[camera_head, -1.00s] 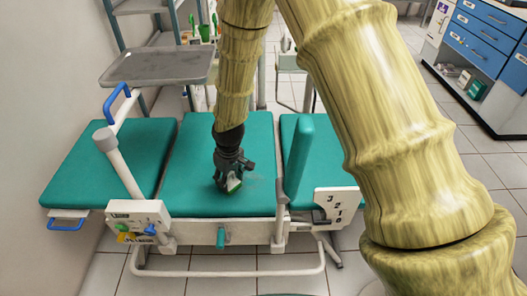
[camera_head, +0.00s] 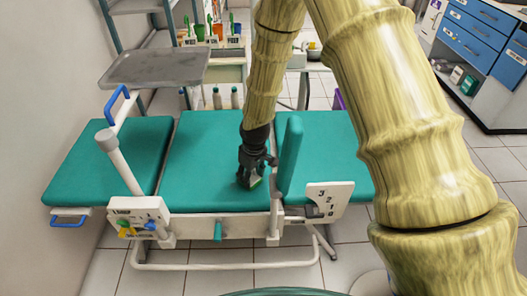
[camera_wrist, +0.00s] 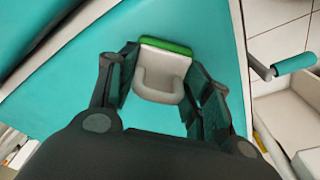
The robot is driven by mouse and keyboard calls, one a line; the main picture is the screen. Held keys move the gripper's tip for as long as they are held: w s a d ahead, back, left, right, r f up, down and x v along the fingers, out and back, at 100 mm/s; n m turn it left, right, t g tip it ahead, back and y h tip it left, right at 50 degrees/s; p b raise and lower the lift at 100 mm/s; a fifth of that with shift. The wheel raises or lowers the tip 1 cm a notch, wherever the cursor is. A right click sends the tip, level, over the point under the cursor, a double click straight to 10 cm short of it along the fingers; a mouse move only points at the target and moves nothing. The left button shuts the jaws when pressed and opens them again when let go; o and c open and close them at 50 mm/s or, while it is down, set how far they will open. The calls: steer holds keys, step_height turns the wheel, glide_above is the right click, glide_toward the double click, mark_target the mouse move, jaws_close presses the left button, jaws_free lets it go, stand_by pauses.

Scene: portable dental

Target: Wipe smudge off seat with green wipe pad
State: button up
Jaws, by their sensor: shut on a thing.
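The teal seat (camera_head: 200,165) is the middle cushion of the portable dental chair; it also fills much of the wrist view (camera_wrist: 70,85). My gripper (camera_head: 250,181) is low over the seat's right part, beside the upright teal armrest (camera_head: 290,155). In the wrist view my gripper (camera_wrist: 162,88) has its fingers on either side of the wipe pad (camera_wrist: 162,70), shut on its white block with a looped handle. The pad's green edge (camera_wrist: 168,46) faces away from my wrist. The pad is at or very near the seat surface; contact cannot be told. No smudge is discernible now.
White side panels with knobs (camera_head: 140,218) and numbers (camera_head: 325,200) stand along the seat's front edge. A grey tray (camera_head: 150,68) is behind at left. A white post (camera_head: 122,165) rises at the seat's left. The seat's left part is clear.

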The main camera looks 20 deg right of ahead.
mark_target(260, 178)
steer(key=shift+s+d, duration=0.1)
steer(key=shift+d, duration=0.35)
steer(key=shift+s+d+r, duration=0.1)
steer(key=shift+d+r, duration=0.05)
steer(key=shift+d, duration=0.25)
steer(key=shift+s+d+p, duration=0.1)
steer(key=shift+d+p, duration=0.2)
steer(key=shift+d, duration=0.05)
steer(key=shift+s+d, duration=0.15)
steer(key=shift+d, duration=0.2)
steer(key=shift+d+r+p, duration=0.25)
steer(key=shift+r+p, duration=0.6)
steer(key=shift+r, duration=0.3)
steer(key=shift+a+r+p, duration=0.1)
steer(key=shift+r+p, duration=2.3)
steer(key=shift+r, duration=0.35)
steer(key=shift+a, duration=0.1)
